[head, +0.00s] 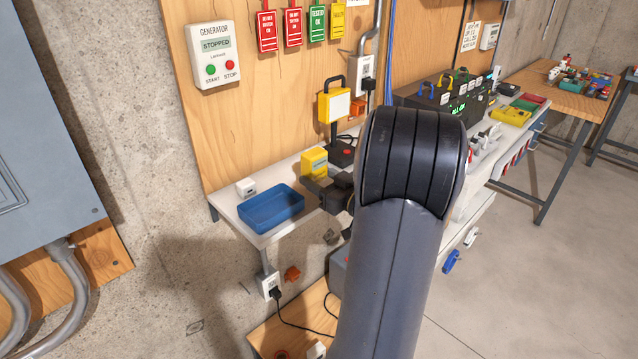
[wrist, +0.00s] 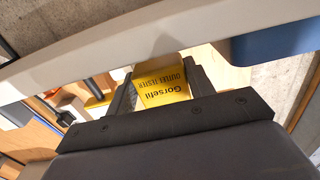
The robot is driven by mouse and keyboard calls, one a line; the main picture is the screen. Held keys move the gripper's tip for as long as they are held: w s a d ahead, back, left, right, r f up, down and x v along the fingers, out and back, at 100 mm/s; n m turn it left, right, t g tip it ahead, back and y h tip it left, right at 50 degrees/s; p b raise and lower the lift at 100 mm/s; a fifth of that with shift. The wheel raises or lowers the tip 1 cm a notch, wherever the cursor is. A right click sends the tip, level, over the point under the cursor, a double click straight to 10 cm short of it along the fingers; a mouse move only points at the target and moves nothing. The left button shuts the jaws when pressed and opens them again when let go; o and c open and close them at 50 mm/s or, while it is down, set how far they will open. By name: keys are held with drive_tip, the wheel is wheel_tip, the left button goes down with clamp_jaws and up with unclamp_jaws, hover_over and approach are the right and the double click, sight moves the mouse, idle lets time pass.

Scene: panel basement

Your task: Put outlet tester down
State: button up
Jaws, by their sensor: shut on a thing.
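The outlet tester (head: 314,161) is a yellow box with a pale top, near the front of the white shelf (head: 226,212), just right of the blue tray (head: 271,207). My gripper (head: 318,182) is shut on it. In the wrist view the tester (wrist: 162,83) sits between the two dark fingers of my gripper (wrist: 158,88), its printed label showing. The tester's underside is hidden, so I cannot tell whether it touches the shelf. My arm covers part of the shelf to the right.
A yellow work lamp (head: 334,107) stands behind the tester. Black equipment (head: 440,98) is farther right. The generator panel (head: 213,55) hangs on the wooden board. A socket with a plugged cable (head: 270,287) is below the shelf.

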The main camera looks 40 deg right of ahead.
drive_tip(key=shift+f, duration=0.7)
drive_tip(key=shift+f+b, duration=0.55)
drive_tip(key=shift+f, duration=0.1)
drive_tip(key=o, duration=1.4)
drive_tip(key=shift+r+p, duration=0.55)
drive_tip(key=shift+r, duration=0.1)
drive_tip(key=s, duration=0.4)
drive_tip(key=s+b, duration=0.1)
drive_tip(key=s, duration=0.3)
drive_tip(key=s+d, duration=0.1)
drive_tip(key=s, duration=0.3)
drive_tip(key=shift+b, duration=0.35)
